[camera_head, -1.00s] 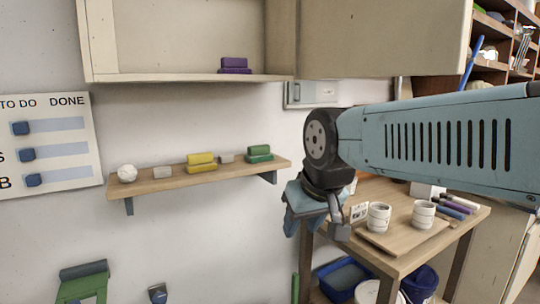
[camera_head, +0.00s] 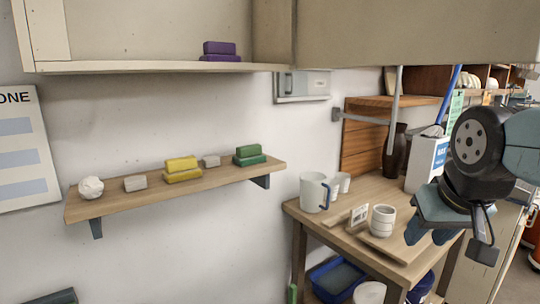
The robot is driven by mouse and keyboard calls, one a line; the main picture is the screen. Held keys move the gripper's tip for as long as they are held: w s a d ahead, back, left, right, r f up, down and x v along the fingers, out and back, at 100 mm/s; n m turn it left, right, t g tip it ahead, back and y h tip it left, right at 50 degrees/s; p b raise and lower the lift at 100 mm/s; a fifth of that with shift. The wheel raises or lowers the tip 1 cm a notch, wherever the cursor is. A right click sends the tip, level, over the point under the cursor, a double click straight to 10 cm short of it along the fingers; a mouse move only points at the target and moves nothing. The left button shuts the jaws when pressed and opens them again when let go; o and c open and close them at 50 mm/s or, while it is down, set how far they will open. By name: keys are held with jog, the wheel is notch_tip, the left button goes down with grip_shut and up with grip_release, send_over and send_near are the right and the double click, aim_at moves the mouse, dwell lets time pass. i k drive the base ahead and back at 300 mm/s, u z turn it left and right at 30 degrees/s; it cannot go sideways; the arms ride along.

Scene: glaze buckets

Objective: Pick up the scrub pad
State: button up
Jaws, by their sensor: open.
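No thing is clearly marked as the scrub pad, and I cannot tell which one it is. Pad-like two-piece blocks show in yellow (camera_head: 182,168) and green (camera_head: 249,155) on the wall shelf, and in purple (camera_head: 220,51) on the upper cabinet's ledge. A small grey block (camera_head: 135,183) and another grey block (camera_head: 210,161) also lie on the shelf. My gripper (camera_head: 456,240) hangs at the right, open, in front of the table's right side, far from the shelf. Its jaws are partly hidden by its own body.
The wooden wall shelf (camera_head: 110,205) also holds a crumpled white ball (camera_head: 91,188). The table (camera_head: 300,214) carries a white mug (camera_head: 314,192), stacked pale cups (camera_head: 382,220) on a board and a white box (camera_head: 427,163). The upper cabinet (camera_head: 160,67) overhangs the shelf.

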aim_at(249, 154)
jog(key=u, duration=0.05)
jog(key=k, duration=1.7)
jog(key=u, duration=0.1)
jog(key=i, duration=1.7)
jog(key=u, duration=0.4)
